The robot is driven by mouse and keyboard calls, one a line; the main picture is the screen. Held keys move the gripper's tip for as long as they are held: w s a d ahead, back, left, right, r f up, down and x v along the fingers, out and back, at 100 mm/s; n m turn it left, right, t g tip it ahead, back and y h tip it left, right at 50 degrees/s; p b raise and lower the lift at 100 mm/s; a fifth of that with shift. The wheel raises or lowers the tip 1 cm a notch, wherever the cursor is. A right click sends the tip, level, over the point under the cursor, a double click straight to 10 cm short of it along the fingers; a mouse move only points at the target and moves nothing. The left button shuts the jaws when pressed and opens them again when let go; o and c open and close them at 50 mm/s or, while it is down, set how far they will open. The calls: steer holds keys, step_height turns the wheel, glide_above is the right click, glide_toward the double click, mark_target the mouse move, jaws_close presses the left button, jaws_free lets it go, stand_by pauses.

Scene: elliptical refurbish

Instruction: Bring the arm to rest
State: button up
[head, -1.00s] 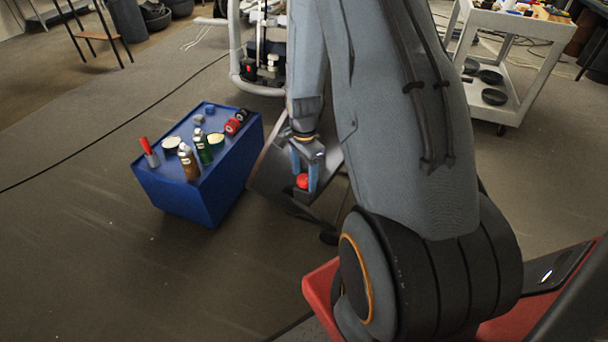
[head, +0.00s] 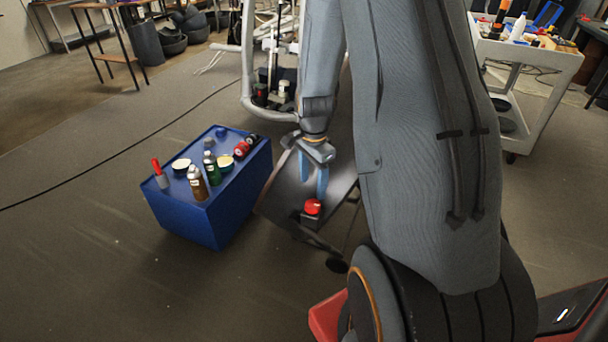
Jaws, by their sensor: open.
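My gripper (head: 314,182) hangs at the end of my arm near the middle of the head view, with its two blue fingers pointing down and apart. It is open and holds nothing that I can see. A red round object (head: 313,207) sits on a dark block below the fingertips, on a dark flat surface (head: 283,205). The fingertips appear just above or behind the red object, and I cannot tell the exact gap.
A blue box (head: 190,219) with bottles, tins and a red-tipped item on top stands to the left. A white-framed machine (head: 247,70) is behind my gripper. A white cart (head: 540,62) with tools stands at the right. Open floor (head: 90,270) lies at the lower left.

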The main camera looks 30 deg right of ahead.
steer(key=s+a+r+n+p, duration=0.2)
steer(key=s+a+r+n, duration=1.4)
steer(key=n, duration=0.1)
stand_by(0.6)
steer(key=shift+c, duration=1.1)
